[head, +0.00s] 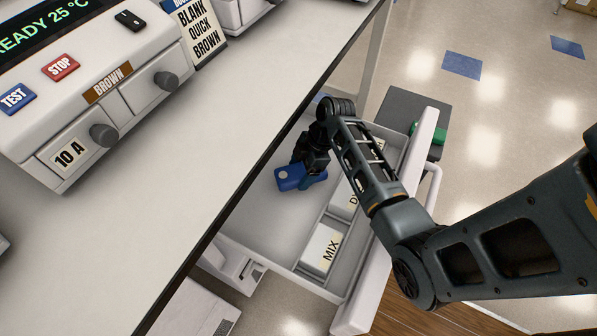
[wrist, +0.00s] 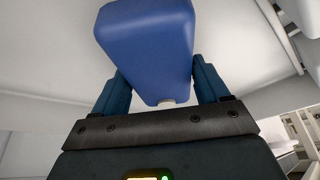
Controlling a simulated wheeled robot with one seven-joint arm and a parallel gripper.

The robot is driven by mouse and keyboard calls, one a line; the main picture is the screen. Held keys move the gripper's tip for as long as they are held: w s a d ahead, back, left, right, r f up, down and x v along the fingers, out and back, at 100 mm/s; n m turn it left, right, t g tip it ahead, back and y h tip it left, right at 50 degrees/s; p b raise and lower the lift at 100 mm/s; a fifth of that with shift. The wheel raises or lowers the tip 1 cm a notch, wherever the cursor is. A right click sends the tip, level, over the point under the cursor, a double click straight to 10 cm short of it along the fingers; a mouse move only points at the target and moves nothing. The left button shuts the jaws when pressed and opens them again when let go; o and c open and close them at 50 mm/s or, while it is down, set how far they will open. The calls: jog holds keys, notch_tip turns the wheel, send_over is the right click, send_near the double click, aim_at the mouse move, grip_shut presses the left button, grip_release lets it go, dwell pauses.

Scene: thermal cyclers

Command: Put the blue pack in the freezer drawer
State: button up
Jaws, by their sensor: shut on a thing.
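The blue pack (head: 288,180) is a small rounded block with a pale round spot at one end. My gripper (head: 314,176) is shut on it, inside the outline of the open freezer drawer (head: 262,212) in the head view. In the wrist view the blue pack (wrist: 148,45) sits between both fingers of my gripper (wrist: 160,85). The drawer is pulled out from under the bench. Its left part is bare. Whether the pack touches the drawer floor, I cannot tell.
White boxes, one labelled MIX (head: 322,248), fill the drawer's right compartments. The bench top (head: 215,125) overhangs the drawer's left side. A cycler (head: 90,85) stands on the bench. A green item (head: 430,134) lies on a dark surface beyond the drawer front.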

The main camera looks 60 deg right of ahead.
jog(key=shift+w+a+f, duration=0.2)
jog(key=shift+w+a, duration=0.05)
jog(key=shift+a, duration=0.05)
jog(key=shift+f, duration=0.35)
jog(key=shift+f, duration=0.1)
jog(key=o, duration=1.4)
jog(key=p+v, duration=0.1)
jog(key=v, duration=1.1)
